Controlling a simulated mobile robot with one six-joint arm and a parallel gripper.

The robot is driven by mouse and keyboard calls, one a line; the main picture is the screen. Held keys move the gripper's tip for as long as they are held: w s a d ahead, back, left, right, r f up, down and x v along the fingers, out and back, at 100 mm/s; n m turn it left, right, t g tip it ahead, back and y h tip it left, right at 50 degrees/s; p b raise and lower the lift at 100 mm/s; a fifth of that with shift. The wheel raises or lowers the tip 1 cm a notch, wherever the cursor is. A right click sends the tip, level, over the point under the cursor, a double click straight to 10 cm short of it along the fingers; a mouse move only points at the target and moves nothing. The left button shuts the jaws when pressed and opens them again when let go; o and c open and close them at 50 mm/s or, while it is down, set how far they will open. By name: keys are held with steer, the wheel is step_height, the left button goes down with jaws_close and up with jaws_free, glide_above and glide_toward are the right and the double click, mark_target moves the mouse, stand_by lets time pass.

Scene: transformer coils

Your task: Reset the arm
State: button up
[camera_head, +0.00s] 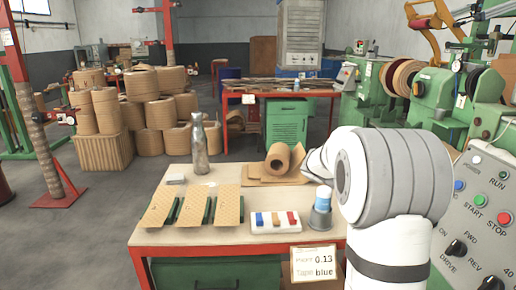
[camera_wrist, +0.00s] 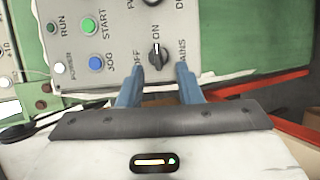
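My gripper (camera_wrist: 160,70) shows in the wrist view with two blue fingers spread apart and nothing held between them. A black knob (camera_wrist: 158,56) marked OFF, ON and MAINS shows between the fingertips; the fingers do not visibly close on it. Its pale mark seems to face ON. The knob sits on a grey control panel (camera_wrist: 105,72) with a green START button (camera_wrist: 89,25) and a blue JOG button (camera_wrist: 96,63). In the head view my white arm covers the front right, and the gripper is hidden.
A workbench (camera_head: 160,235) holds three tan sheets (camera_head: 213,205), a bottle (camera_head: 200,148), a tan roll (camera_head: 280,160), a block tray (camera_head: 265,222) and a cup (camera_head: 320,215). A control panel (camera_head: 478,215) stands right, close to my arm. Open floor (camera_head: 80,235) lies left.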

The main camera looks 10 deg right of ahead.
steer(key=s+a+r+n+t+y+p, duration=0.2)
steer(key=s+a+t+y+p, duration=0.2)
steer(key=a, duration=0.9)
steer(key=s+a+r+n+t+y+p, duration=0.2)
steer(key=s+a+t+y+p, duration=0.3)
steer(key=a, duration=0.9)
steer(key=s+r+y+p, duration=0.1)
steer(key=s+y+p, duration=0.1)
steer(key=s+p, duration=0.2)
steer(key=shift+s+y+p, duration=0.4)
steer(key=shift+s, duration=0.05)
steer(key=shift+s+d, duration=0.1)
